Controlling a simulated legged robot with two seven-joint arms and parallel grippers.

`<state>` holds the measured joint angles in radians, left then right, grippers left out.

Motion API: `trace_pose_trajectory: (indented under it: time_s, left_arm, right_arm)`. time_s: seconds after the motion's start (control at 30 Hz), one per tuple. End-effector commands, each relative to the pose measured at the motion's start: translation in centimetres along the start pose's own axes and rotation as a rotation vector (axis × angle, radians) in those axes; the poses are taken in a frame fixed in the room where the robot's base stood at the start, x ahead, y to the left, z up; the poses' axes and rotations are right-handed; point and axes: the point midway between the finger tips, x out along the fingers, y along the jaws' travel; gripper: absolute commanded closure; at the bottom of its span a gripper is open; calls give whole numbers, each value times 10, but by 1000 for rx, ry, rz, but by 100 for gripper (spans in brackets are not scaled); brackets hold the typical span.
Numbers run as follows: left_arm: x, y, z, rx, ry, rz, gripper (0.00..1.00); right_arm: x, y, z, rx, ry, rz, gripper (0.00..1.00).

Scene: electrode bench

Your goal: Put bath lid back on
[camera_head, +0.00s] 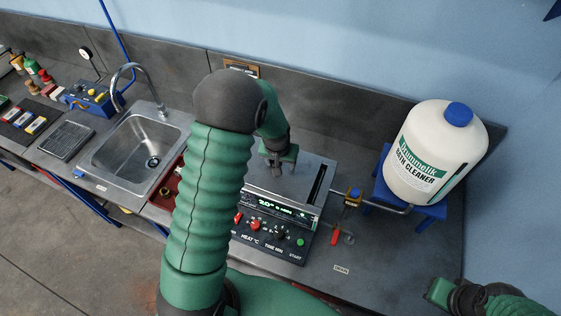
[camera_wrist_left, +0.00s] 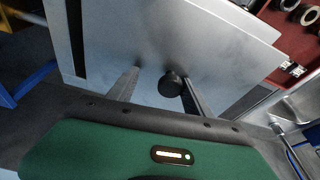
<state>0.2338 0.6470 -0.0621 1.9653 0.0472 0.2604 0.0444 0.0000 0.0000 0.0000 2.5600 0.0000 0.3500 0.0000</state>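A flat grey metal lid (camera_wrist_left: 150,35) with a round black knob (camera_wrist_left: 172,83) shows in the wrist view. My left gripper (camera_head: 279,165) points down over the bath top. Its fingers (camera_wrist_left: 160,74) are apart, with the knob between them, closer to the right finger; contact is unclear. A dark narrow slot lies along the bath top's right side. My right gripper (camera_head: 440,292) is at the lower right, away from the bath; its fingertips are unclear.
A large white cleaner jug (camera_head: 435,150) with a blue cap sits on a blue stand right of the bath. A tap (camera_head: 352,197) with a pipe is between them. A steel sink (camera_head: 140,150) is left. My left arm hides part of the bench.

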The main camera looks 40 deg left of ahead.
Motion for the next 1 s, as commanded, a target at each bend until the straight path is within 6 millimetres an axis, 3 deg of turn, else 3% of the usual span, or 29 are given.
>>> trace_pose_trajectory:
  time_s: [0.63, 0.67, 0.8, 1.0]
  left_arm:
    - [1, 0, 0, 0, -2, 2, 44]
    - [2, 0, 1, 0, -4, 1, 43]
    - [2, 0, 1, 0, -3, 1, 25]
    - [1, -1, 1, -1, -3, 1, 24]
  right_arm:
    - [0, 0, 0, 0, 0, 0, 100]
    - [0, 0, 0, 0, 0, 0, 100]
    - [0, 0, 0, 0, 0, 0, 100]
    - [0, 0, 0, 0, 0, 0, 100]
